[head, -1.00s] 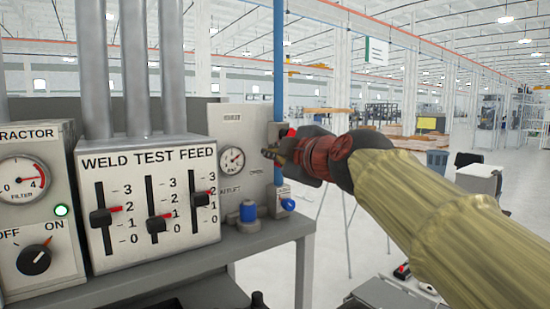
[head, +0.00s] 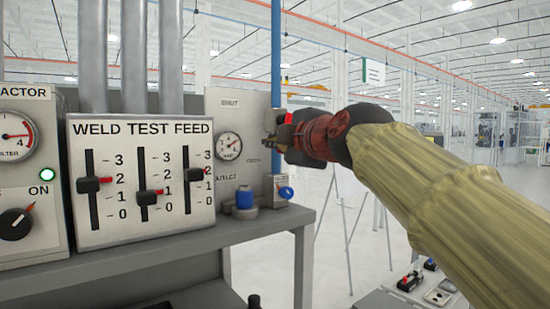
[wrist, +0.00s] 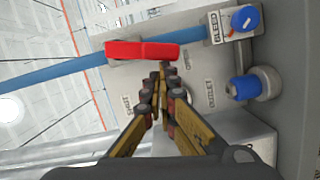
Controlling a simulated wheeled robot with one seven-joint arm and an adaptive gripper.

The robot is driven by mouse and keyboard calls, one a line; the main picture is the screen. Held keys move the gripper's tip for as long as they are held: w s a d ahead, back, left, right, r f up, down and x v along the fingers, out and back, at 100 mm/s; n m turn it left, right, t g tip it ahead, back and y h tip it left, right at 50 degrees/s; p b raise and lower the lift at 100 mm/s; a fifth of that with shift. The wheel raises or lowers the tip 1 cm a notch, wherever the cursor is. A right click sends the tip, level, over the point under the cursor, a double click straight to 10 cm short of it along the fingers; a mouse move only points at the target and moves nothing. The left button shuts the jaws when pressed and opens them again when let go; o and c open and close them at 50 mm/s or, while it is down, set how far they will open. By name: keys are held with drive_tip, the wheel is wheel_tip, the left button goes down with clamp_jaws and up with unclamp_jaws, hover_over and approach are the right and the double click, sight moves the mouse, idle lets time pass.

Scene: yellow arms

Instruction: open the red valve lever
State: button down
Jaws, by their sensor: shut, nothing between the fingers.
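The red valve lever (wrist: 142,50) shows in the wrist view as a thick bar. It lies roughly along the blue pipe (wrist: 55,73) in front of the pale panel. In the head view only a little red (head: 289,117) shows above my gripper (head: 269,142), which hides most of it. In the wrist view my gripper (wrist: 159,75) is shut and empty. Its fingertips are just below the lever's edge in the picture, near its right half. I cannot tell whether they touch it. The panel has SHUT (head: 229,103) and OPEN (head: 253,161) labels.
A round gauge (head: 228,146) is left of my gripper. A blue fitting (head: 245,197) and a blue BLEED knob (head: 286,193) are below. The slider box (head: 140,180) stands further left on the grey bench.

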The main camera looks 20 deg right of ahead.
drive_tip(key=n+b, duration=0.1)
drive_tip(key=b, duration=0.1)
drive_tip(key=f+b, duration=0.1)
drive_tip(key=b, duration=0.2)
drive_tip(key=shift+w+d+f+n+t, duration=0.15)
drive_tip(key=shift+d+n+t, duration=0.15)
drive_tip(key=shift+d+n, duration=0.1)
drive_tip(key=shift+d+n+b, duration=0.15)
drive_tip(key=shift+n+b, duration=0.25)
drive_tip(key=shift+b, duration=0.3)
drive_tip(key=s+a+b, duration=0.1)
drive_tip(key=s+a, duration=0.2)
drive_tip(key=s, duration=0.8)
drive_tip(key=shift+a+r, duration=0.15)
drive_tip(key=shift+r, duration=0.15)
drive_tip(key=shift+s, duration=0.1)
